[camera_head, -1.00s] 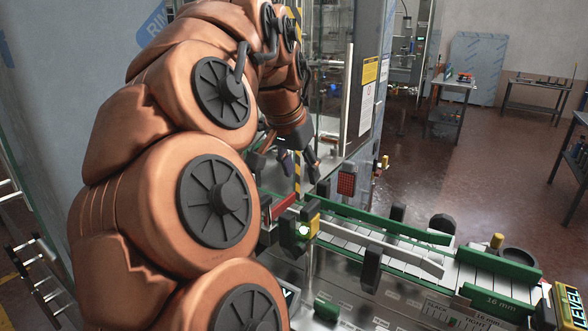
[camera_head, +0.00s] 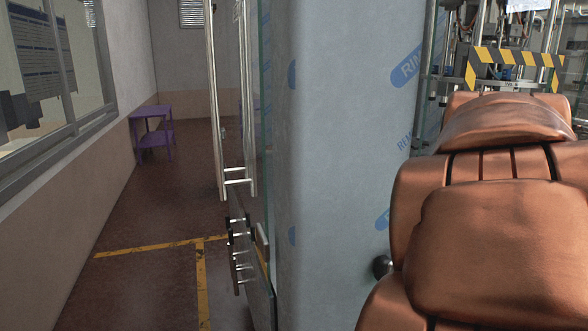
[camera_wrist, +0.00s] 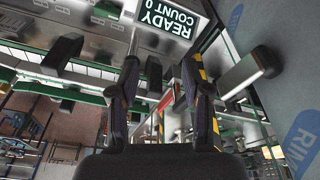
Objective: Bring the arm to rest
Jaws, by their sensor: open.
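My gripper (camera_wrist: 160,70) shows in the wrist view with its two dark fingers apart and nothing between them. Beyond the fingers are the machine's metal parts and a black display (camera_wrist: 168,28) reading "READY COUNT 0", turned over in the picture. I see no contact between the fingers and the machine. In the head view my copper-coloured arm fills the right side, and the gripper is hidden from that camera.
A film-wrapped grey panel (camera_head: 345,150) stands just left of my arm in the head view; it also shows in the wrist view (camera_wrist: 285,90). A machine with a striped bar (camera_head: 515,58) is behind the arm. A purple table (camera_head: 152,130) stands down the open aisle at left.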

